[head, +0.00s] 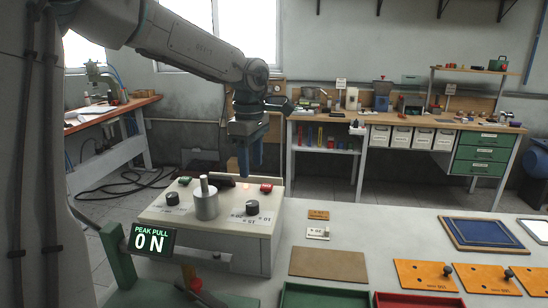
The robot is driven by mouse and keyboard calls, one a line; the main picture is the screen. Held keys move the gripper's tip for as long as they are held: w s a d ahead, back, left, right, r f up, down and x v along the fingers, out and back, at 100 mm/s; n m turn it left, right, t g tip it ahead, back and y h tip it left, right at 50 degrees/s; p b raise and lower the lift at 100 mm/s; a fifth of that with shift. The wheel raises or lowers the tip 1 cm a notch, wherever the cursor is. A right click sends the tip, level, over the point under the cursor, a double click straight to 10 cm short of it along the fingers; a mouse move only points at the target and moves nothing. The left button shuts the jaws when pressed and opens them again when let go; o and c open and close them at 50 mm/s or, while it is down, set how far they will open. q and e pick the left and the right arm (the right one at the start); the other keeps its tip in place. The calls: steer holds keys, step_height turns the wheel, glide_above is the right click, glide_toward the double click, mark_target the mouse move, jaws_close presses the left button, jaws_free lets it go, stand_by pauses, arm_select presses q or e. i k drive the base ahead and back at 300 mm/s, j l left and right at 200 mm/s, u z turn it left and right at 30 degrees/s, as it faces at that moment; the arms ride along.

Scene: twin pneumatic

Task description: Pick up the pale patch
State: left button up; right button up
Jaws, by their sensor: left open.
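I cannot tell for certain which thing is the pale patch. A small whitish plate (317,233) with a dark mark lies on the light table, right of the white control box (215,215). A small orange-tan plate (318,215) lies just behind it. A larger tan sheet (328,264) lies in front of it. My left gripper (250,172) points down with blue fingers, above the back right of the control box. It is open, nothing shows between its fingers, and it is apart from these plates. My right gripper is not in view.
The control box carries a metal cylinder (206,203) and knobs. A display (150,240) reading "0 N" stands front left. A green tray (325,296), a red tray (418,300), orange plates (425,275) and a blue panel (480,233) lie rightward. The table behind the tan sheet is mostly clear.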

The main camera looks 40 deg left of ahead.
mark_target(313, 234)
steer(key=k+j, duration=0.2)
steer(key=k, duration=0.3)
steer(key=k+j, duration=0.25)
steer(key=k, duration=0.2)
